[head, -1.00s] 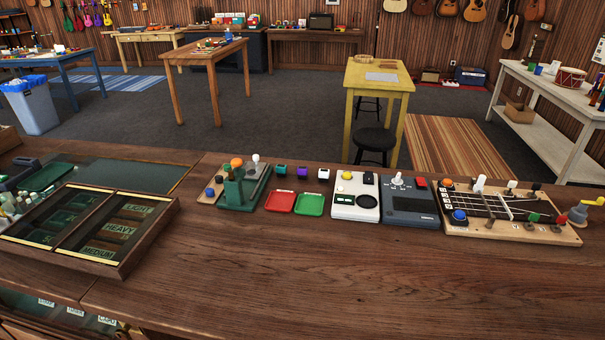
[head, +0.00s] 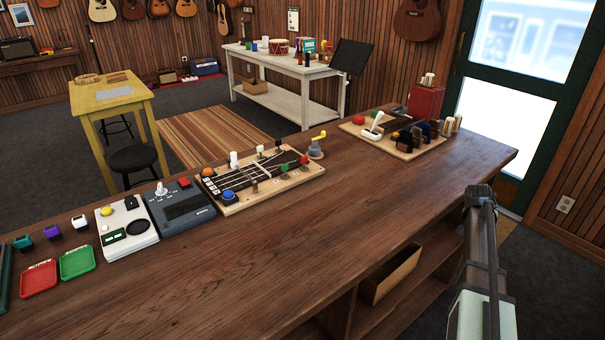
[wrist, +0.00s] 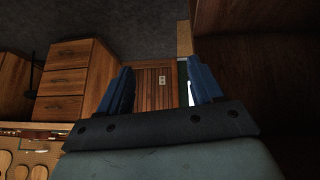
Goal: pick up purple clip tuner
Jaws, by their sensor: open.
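The purple clip tuner (head: 51,231) is a small block standing on the wooden counter at the left of the head view. It stands between a teal clip tuner (head: 23,242) and a white clip tuner (head: 80,222), apart from both. My gripper (wrist: 160,82) shows in the wrist view with its two blue fingers apart and nothing between them. It points at wooden cabinets and a panelled wall, far from the purple tuner, which is not in the wrist view.
In front of the tuners lie a red tray (head: 39,278) and a green tray (head: 77,262). Right of them stand a white device (head: 127,227), a grey device (head: 183,206) and a fretboard panel (head: 262,180). The counter's front strip (head: 250,260) is clear.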

